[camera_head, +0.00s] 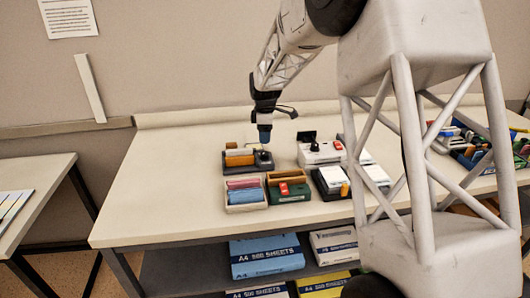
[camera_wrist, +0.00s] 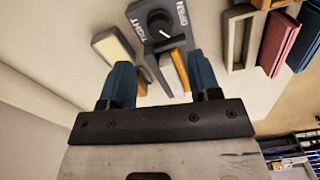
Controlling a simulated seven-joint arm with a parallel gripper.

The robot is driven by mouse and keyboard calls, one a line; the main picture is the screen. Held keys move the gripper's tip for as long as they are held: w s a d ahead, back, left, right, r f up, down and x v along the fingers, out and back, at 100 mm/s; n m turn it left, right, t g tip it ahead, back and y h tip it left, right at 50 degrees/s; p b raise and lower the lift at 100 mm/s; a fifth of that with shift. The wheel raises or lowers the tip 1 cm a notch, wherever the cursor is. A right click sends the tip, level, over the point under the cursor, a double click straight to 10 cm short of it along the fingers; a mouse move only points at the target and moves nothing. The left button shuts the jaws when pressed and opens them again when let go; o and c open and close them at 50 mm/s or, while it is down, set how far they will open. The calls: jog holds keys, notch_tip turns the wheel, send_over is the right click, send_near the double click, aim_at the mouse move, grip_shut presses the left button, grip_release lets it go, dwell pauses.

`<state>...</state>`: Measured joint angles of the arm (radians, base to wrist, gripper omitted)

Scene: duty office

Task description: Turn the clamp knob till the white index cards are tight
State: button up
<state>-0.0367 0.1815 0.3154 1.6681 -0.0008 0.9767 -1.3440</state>
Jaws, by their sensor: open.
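The card clamp is a dark grey block (camera_head: 265,165) on the table, with orange pieces and pale cards at its left. In the wrist view its black round knob (camera_wrist: 160,24) sits on the grey plate between the words TIGHT and OPEN. A short white mark shows on the knob; its exact setting is hard to read. White cards (camera_wrist: 171,60) stand on edge beside an orange-brown piece (camera_wrist: 181,68). My gripper (camera_wrist: 162,80) is open, its blue fingers apart and empty. In the head view my gripper (camera_head: 264,135) points down just above the clamp's knob end.
A pale tray (camera_head: 245,208) with pink and blue cards stands in front of the clamp. A green box (camera_head: 290,197) and white-and-black devices (camera_head: 322,153) stand to the right. A cream pad (camera_wrist: 113,48) lies beside the clamp. The table's left part is clear.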

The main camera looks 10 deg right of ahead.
aim_at(265, 153)
jog(key=shift+f, duration=0.1)
jog(key=shift+f, duration=3.8)
jog(key=c, duration=0.9)
